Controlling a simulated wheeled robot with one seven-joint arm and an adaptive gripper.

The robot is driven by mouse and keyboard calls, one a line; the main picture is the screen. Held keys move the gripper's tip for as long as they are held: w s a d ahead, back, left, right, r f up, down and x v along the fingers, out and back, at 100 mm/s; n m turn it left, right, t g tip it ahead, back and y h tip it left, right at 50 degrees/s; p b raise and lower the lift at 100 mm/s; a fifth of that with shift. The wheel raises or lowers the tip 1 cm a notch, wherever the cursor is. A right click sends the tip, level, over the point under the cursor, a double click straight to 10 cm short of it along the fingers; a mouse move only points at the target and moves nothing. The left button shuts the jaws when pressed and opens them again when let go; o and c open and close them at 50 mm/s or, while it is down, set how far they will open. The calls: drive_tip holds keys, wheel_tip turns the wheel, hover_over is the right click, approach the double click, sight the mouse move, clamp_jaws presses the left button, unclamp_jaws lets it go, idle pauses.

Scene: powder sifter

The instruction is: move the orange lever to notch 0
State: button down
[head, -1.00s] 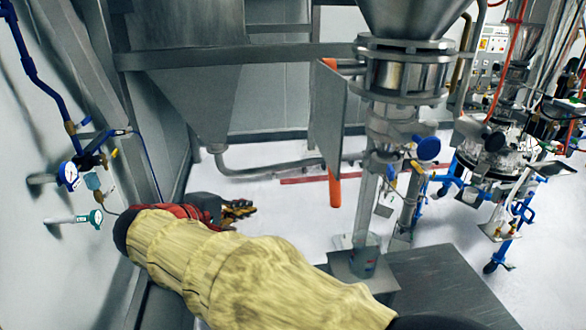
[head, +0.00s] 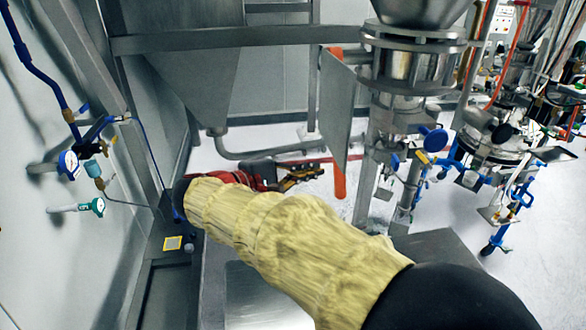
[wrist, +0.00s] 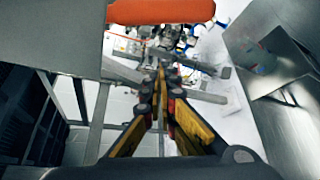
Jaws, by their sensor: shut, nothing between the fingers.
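The orange lever (head: 339,180) shows its orange lower end below a grey upright plate (head: 335,110) in the head view. Another orange piece (head: 336,52) shows at the plate's top; whether it is the same lever is hidden. My gripper (head: 320,171) is shut and empty, just left of the lower orange end, with a small gap seeming to remain; depth is hard to judge. In the wrist view, an orange bar (wrist: 160,11) crosses the top edge, above my closed fingertips (wrist: 160,78). No notch marks are readable.
The steel sifter column (head: 400,110) stands right of the plate. A horizontal pipe (head: 270,152) runs behind my gripper. Gauges (head: 69,163) and blue pipes are on the left wall. A steel hopper (head: 190,60) hangs upper left.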

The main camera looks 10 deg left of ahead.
drive_tip(key=shift+s+d+r+p, duration=0.35)
drive_tip(key=shift+s+d, duration=0.25)
drive_tip(key=shift+s, duration=0.05)
drive_tip(key=shift+s+d+r+p, duration=0.35)
drive_tip(key=shift+s+d, duration=0.2)
drive_tip(key=shift+s, duration=0.05)
drive_tip(key=shift+s+r, duration=0.1)
drive_tip(key=shift+s, duration=0.1)
drive_tip(key=s+d+r+b, duration=0.1)
drive_tip(key=s+r, duration=0.1)
drive_tip(key=s, duration=0.3)
drive_tip(key=shift+d+r+b, duration=0.3)
drive_tip(key=shift+r, duration=0.05)
drive_tip(key=shift+s, duration=0.1)
